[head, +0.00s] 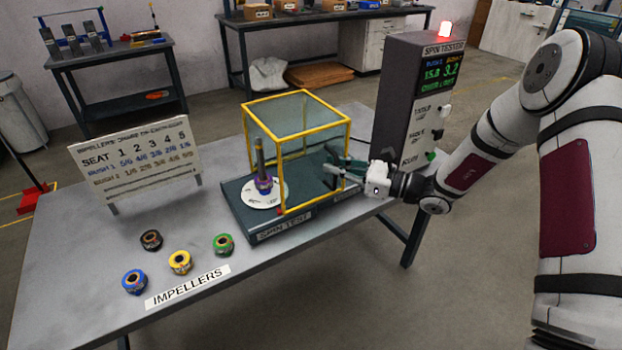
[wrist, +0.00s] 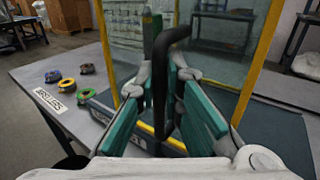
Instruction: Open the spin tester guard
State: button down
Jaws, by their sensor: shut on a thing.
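The spin tester guard (head: 281,180) is a clear box with a yellow frame. My gripper (head: 340,167) is at the guard's right side. In the wrist view, its teal fingers (wrist: 162,105) are on both sides of the guard's black curved handle (wrist: 160,75) and shut on it. The handle's lower end is partly hidden between the fingers. The guard's yellow frame also shows in the wrist view (wrist: 257,62).
Several coloured impellers (head: 180,262) sit on the table (head: 75,275) at the front left, behind an IMPELLERS label. A lettered sign board (head: 135,165) stands at the left. The tall spin tester cabinet (head: 400,100), with a lit red lamp (head: 445,29), stands close behind my gripper.

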jog(key=w+d+b, duration=0.2)
jog(key=w+d, duration=0.5)
jog(key=d, duration=0.3)
jog(key=shift+d+b, duration=0.35)
jog(key=shift+b, duration=0.05)
jog(key=shift+f, duration=0.1)
jog(key=c, duration=1.7)
grip_release()
jog(key=shift+d, duration=0.1)
jog(key=v, duration=1.1)
jog(key=shift+s+d, duration=0.1)
jog(key=shift+d, duration=0.25)
